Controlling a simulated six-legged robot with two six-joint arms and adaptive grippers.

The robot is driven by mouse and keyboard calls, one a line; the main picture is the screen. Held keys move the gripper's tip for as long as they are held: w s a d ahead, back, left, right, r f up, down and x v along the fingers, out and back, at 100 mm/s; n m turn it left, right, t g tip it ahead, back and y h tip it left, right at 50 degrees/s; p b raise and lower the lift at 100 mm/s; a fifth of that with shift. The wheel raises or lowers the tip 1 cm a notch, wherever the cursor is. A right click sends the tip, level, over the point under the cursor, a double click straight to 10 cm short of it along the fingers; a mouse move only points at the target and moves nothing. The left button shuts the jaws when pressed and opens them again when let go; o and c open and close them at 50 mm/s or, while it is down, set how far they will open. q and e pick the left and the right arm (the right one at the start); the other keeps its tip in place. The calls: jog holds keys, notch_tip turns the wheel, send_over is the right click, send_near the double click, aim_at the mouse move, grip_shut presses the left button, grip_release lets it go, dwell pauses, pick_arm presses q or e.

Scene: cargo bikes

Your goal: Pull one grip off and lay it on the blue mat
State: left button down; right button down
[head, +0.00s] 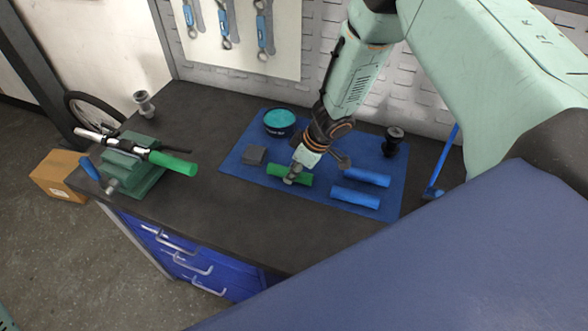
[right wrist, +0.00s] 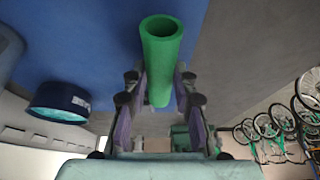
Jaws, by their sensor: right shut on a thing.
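A green grip (head: 277,171) is between the fingers of my right gripper (head: 295,174), over the left part of the blue mat (head: 238,172). The right wrist view shows the hollow green tube (right wrist: 161,50) with a finger on each side. I cannot tell whether it touches the mat. A handlebar (head: 136,147) is clamped in a green vise (head: 128,171) at the left. Its right end carries another green grip (head: 174,163); its left end is bare metal. My left gripper is not in view.
Two blue grips (head: 366,177) (head: 356,197) lie on the mat's right part. The bench (head: 215,215) is clear in front of the mat.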

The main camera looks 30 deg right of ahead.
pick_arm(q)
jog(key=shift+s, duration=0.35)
pick_arm(e)
jog(key=shift+s, duration=0.35)
jog(key=shift+w+f, duration=0.3)
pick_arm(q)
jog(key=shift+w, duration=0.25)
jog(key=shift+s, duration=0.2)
pick_arm(e)
jog(key=shift+s, duration=0.25)
jog(key=shift+f, duration=0.1)
jog(key=shift+w+f, duration=0.15)
jog(key=shift+w, duration=0.05)
jog(key=c, duration=1.2)
grip_release()
jog(key=shift+s, duration=0.15)
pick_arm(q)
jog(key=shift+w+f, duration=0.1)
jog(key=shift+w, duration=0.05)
pick_arm(e)
jog(key=shift+o, duration=1.1)
